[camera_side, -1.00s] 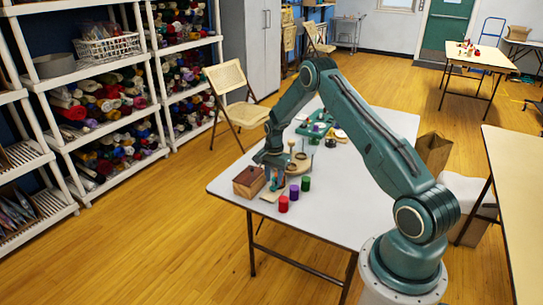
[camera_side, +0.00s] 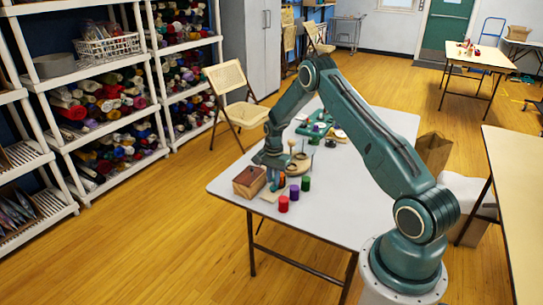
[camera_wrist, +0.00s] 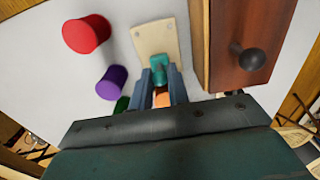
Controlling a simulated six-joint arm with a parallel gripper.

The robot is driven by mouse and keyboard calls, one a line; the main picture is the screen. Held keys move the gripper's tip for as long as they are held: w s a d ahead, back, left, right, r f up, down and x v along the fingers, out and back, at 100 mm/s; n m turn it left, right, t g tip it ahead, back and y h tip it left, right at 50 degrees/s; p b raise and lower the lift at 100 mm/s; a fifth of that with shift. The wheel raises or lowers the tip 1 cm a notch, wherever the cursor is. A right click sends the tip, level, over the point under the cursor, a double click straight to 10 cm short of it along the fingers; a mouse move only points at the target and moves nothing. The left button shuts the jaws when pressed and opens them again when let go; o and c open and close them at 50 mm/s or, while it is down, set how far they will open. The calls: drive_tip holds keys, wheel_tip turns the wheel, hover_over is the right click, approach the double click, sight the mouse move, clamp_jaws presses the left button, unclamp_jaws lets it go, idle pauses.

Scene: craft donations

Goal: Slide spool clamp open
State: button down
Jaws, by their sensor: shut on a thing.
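The spool clamp is a pale wooden plate (camera_wrist: 153,37) with a teal block (camera_wrist: 160,70) at its near end in the wrist view. The plate also shows at the table's front end in the side view (camera_side: 269,196). My gripper (camera_wrist: 160,83) has its blue-grey fingers on either side of the teal part and is shut on it. An orange spool (camera_wrist: 162,99) shows between the fingers, closer to the palm. It also shows beside my gripper in the side view (camera_side: 281,180). The fingers and palm hide the rest of the clamp.
A brown wooden box (camera_wrist: 243,48) with a dark knob stands close on the right in the wrist view. Red (camera_wrist: 86,34), purple (camera_wrist: 112,82) and green (camera_wrist: 121,104) spools stand on the left. Other craft items lie farther back on the white table (camera_side: 355,205).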

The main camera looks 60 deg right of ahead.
drive_tip(key=shift+a, duration=1.4)
drive_tip(key=c, duration=1.4)
unclamp_jaws()
drive_tip(key=shift+c, duration=0.2)
drive_tip(key=shift+r, duration=0.1)
wheel_tip(320, 180, up, 7)
drive_tip(key=shift+r, duration=0.15)
